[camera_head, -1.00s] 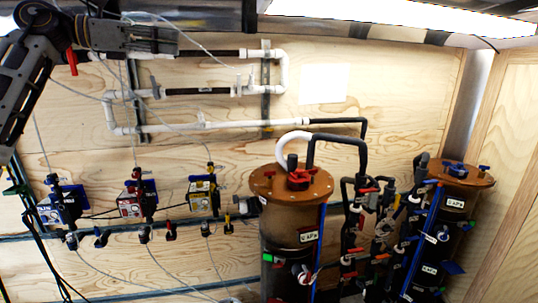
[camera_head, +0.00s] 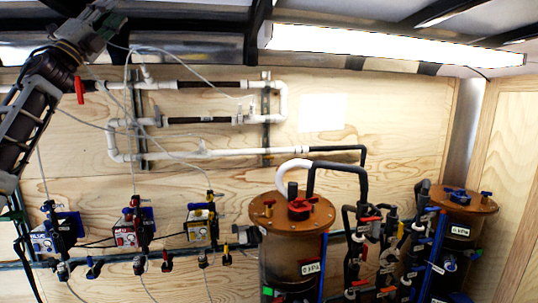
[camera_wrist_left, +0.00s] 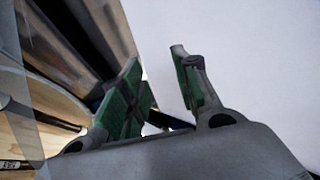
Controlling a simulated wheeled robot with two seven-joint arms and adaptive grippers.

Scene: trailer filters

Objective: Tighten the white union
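White pipes (camera_head: 240,152) with dark sections run in a loop on the wooden wall in the head view. White fittings show on the middle run (camera_head: 239,118) and on the lower run (camera_head: 202,149). I cannot tell which fitting is the union. My left gripper (camera_head: 105,14) is at the top left of the head view, pointing up and right, above the pipes and apart from them. In the left wrist view my left gripper (camera_wrist_left: 156,84) is open, with green finger pads and nothing between them. My right gripper is not in view.
A red valve handle (camera_head: 79,90) is on the upper pipe beside my left arm. Thin tubes hang in front of the pipes. Several pumps (camera_head: 126,235) are lower left. Brown-topped filter tanks (camera_head: 290,212) stand lower right. A bright ceiling light (camera_head: 390,45) is overhead.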

